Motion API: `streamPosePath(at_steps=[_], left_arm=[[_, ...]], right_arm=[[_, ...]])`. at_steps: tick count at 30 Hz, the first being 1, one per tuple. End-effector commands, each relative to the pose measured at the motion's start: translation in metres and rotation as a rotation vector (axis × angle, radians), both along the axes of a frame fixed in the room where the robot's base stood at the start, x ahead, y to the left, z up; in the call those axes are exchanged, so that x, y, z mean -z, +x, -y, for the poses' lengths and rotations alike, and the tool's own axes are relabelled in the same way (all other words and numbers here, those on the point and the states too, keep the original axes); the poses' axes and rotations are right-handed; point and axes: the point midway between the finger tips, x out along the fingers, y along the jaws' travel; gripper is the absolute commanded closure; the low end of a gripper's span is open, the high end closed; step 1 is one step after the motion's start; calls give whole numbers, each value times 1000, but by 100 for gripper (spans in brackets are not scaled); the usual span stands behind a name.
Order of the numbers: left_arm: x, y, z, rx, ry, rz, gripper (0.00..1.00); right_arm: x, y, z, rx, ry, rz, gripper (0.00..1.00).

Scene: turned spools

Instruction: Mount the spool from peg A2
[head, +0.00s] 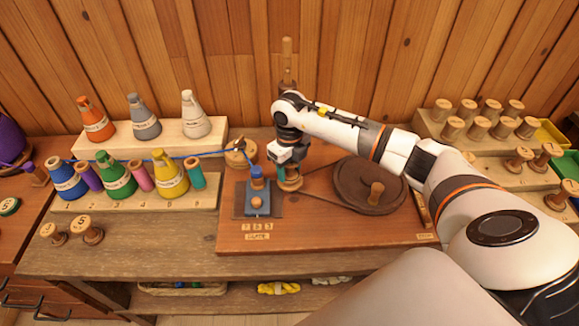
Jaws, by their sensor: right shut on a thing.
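My right gripper (287,162) reaches in from the right and points down above the wooden board. It is shut on a wooden spool (290,184), whose lower rim shows below the jaws. The gripper hides most of the spool, and I cannot tell whether it rests on anything. A wooden post (287,50) rises behind the gripper. Several bare wooden spools (478,127) stand on the rack (430,128) at the right. The peg labels are too small to read, so I cannot pick out A2. My left gripper is not in view.
A large dark wheel (350,185) with a handle (376,192) lies right of the gripper. A blue-grey block (258,205) with a blue top sits left of it. Several thread cones, including a yellow one (170,177), stand at left. A blue thread (205,154) runs toward the gripper.

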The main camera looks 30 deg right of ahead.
Motion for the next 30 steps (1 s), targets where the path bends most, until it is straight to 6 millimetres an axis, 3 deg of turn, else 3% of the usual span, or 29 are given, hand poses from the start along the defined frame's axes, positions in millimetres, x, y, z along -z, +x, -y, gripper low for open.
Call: streamPosePath(at_steps=[23,24,25,30], left_arm=[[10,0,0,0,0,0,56],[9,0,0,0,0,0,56],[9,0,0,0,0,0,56],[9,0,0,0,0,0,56]], right_arm=[[12,0,0,-1,0,1,73],[12,0,0,-1,0,1,47],[11,0,0,-1,0,1,42],[11,0,0,0,0,0,41]])
